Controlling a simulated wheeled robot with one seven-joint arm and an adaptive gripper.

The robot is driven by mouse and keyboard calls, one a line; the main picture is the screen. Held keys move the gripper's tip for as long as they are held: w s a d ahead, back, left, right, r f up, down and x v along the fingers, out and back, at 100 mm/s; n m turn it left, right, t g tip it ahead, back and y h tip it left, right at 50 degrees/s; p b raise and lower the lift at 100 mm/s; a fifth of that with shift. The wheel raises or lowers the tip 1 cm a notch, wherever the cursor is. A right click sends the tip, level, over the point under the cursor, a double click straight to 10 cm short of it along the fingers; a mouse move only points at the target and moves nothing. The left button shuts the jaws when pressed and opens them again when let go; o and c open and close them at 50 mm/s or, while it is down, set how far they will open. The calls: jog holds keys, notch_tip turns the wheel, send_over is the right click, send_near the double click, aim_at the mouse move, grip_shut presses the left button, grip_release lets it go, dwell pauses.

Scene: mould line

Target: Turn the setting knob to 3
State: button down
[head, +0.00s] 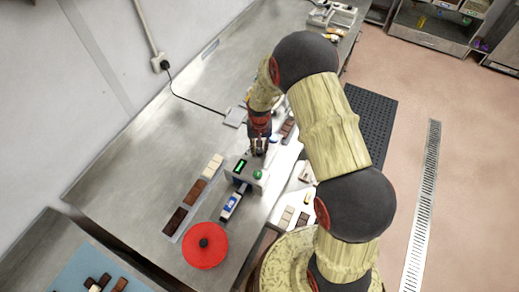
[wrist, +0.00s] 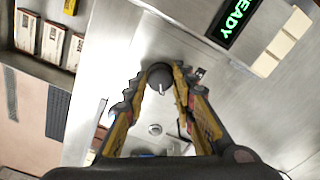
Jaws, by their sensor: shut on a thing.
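The setting knob (wrist: 160,74) is a small dark round cap with a pale pointer line, which points toward the bottom of the wrist view. My gripper (wrist: 160,82) has its two yellow-and-black fingers shut on the knob, one on each side. In the head view my gripper (head: 259,148) points down at the back of the small pale machine (head: 243,177), and the knob is hidden there. The machine's display (wrist: 238,16) reads READY in green. I cannot read any numbers around the knob.
A red round lid (head: 204,245) and a strip of chocolate bars (head: 196,192) lie on the steel counter (head: 130,185). More bars lie to the right. A black cable (head: 192,101) runs behind the gripper.

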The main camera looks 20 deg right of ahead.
aim_at(259, 150)
dwell(0.4)
jog(key=c, duration=1.5)
grip_release()
jog(key=shift+o, duration=0.2)
jog(key=shift+r, duration=0.1)
notch_tip(259, 150, up, 12)
